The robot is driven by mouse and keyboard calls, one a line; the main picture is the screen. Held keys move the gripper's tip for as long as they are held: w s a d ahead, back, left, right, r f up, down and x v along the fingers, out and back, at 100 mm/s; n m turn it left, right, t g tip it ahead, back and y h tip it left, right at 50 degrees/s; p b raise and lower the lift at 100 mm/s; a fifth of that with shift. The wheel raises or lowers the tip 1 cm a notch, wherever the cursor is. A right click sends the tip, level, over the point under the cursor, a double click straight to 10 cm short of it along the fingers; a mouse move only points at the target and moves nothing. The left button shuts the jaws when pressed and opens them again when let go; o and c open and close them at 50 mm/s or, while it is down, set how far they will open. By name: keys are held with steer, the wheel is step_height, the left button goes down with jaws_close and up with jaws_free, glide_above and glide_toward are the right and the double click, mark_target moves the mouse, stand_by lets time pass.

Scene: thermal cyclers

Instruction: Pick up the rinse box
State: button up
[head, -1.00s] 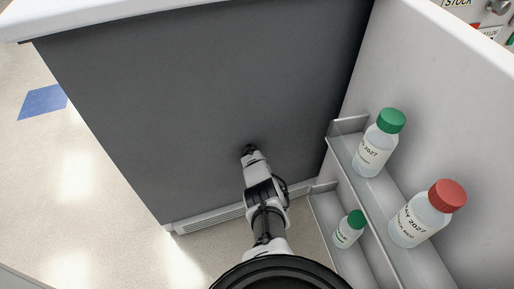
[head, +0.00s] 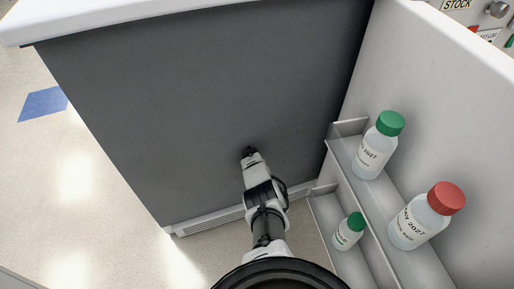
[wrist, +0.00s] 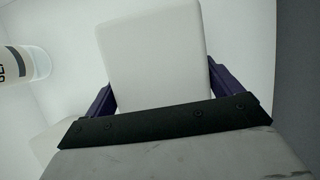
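A plain white box-like block (wrist: 155,55), which may be the rinse box, fills the upper middle of the wrist view. My gripper (wrist: 162,85) shows there as a dark bar with a purple finger on each side of the block. The fingers are set wide apart and meet the block's outline. Their tips are hidden, so I cannot tell whether they grip it. In the head view, my gripper is not clearly shown; my arm reaches toward a dark grey panel. No rinse box stands out there.
Right of my arm, metal shelves (head: 345,160) on a white panel (head: 440,90) hold a large green-capped bottle (head: 375,150), a red-capped bottle (head: 415,225) and a small green-capped bottle (head: 347,234). The dark panel (head: 200,100) stands ahead. A labelled bottle (wrist: 18,64) is left in the wrist view.

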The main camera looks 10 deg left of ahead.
steer(key=c, duration=0.5)
steer(key=shift+r, duration=0.1)
